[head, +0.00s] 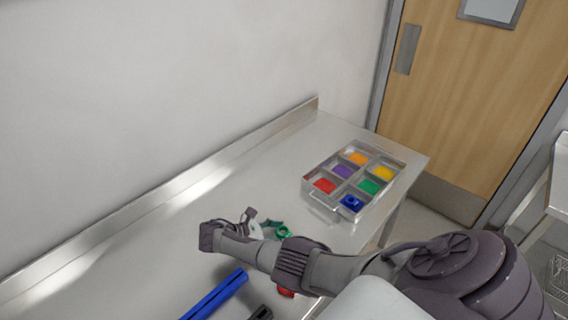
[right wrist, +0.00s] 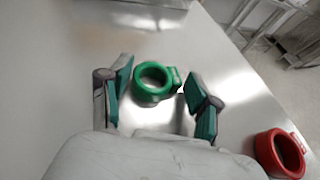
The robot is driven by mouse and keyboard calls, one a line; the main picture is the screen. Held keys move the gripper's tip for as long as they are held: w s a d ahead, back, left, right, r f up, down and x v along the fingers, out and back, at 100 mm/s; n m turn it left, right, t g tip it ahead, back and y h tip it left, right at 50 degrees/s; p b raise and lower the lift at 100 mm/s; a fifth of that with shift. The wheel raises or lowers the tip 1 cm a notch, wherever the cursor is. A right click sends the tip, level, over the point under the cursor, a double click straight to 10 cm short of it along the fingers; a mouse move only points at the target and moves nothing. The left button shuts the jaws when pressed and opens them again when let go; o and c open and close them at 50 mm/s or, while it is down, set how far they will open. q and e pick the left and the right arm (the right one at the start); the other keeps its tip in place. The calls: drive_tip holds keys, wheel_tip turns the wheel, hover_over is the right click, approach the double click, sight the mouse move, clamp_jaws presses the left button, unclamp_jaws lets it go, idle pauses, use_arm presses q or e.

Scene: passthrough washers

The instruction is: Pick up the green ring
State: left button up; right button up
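The green ring (head: 284,232) lies on the metal table near my right gripper (head: 262,230). In the right wrist view the green ring (right wrist: 154,97) sits between the two spread, green-padded fingers of my right gripper (right wrist: 159,72). It has a small tab on its right side, near the right finger. The fingers are open with gaps on both sides of the ring. In the head view my right arm and wrist hide part of the table around it. My left gripper is in neither view.
A red ring (right wrist: 280,154) lies to the right in the wrist view, partly hidden by my arm in the head view (head: 286,293). A long blue bar (head: 216,296) lies at front.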

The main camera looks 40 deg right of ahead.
drive_tip(key=shift+c, duration=1.4)
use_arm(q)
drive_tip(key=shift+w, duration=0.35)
use_arm(e)
drive_tip(key=shift+c, duration=0.3)
drive_tip(key=shift+r, duration=0.1)
